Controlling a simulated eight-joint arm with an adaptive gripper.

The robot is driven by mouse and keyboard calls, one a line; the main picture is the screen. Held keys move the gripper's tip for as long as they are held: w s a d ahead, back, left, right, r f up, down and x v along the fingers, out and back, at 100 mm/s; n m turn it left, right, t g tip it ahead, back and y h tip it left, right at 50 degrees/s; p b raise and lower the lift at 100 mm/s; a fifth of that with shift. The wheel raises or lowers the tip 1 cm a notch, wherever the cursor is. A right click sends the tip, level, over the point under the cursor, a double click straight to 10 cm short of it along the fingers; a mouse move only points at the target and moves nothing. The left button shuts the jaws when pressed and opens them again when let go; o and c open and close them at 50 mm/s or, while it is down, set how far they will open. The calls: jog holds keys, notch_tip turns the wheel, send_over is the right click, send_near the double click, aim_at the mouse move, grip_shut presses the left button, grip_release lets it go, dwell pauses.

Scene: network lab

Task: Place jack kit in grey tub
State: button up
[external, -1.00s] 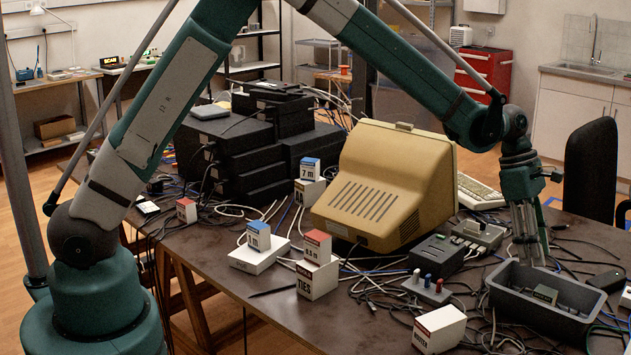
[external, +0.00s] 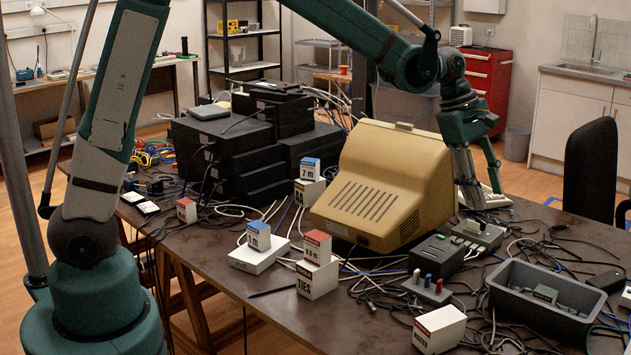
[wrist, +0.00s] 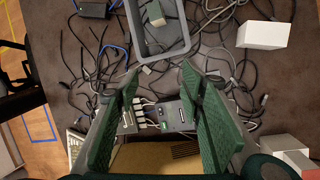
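The grey tub (external: 535,313) stands at the right front of the table; it also shows at the top of the wrist view (wrist: 168,38). A small grey-green block (external: 545,294) lies inside it, resting low, and shows in the wrist view too (wrist: 155,13). I cannot read a label on it, so I cannot tell for sure that it is the jack kit. My gripper (external: 481,176) is raised at the right side of the beige monitor, clear of the tub. In the wrist view its fingers (wrist: 160,80) are wide apart with nothing between them.
The beige monitor (external: 385,185) is close beside my gripper. A dark box (external: 436,257), a grey switch unit (external: 478,234) and a white labelled box (external: 440,329) are near the tub. Loose cables cover much of the table. Labelled boxes (external: 317,278) stand further left.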

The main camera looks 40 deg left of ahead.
jog(key=s+a+r+m+t, duration=0.1)
jog(key=s+a+r+m, duration=0.1)
jog(key=s+a+r, duration=0.45)
jog(key=s+a+r+m+t+y, duration=0.1)
jog(key=s+a+m, duration=0.2)
jog(key=a, duration=0.7)
jog(key=s+a+r+m+t, duration=0.1)
jog(key=s+a+r+m, duration=0.1)
jog(key=s+a+r, duration=0.45)
jog(key=s+a+f+m+t+y, duration=0.1)
jog(key=s+a+f+m, duration=0.2)
jog(key=s+a, duration=0.6)
jog(key=s+a+f+m+t+y, duration=0.1)
jog(key=s+a+f+m, duration=0.3)
jog(key=s+a, duration=0.5)
jog(key=shift+s+a+y, duration=0.4)
jog(key=shift+a+y, duration=0.05)
jog(key=shift+y, duration=0.05)
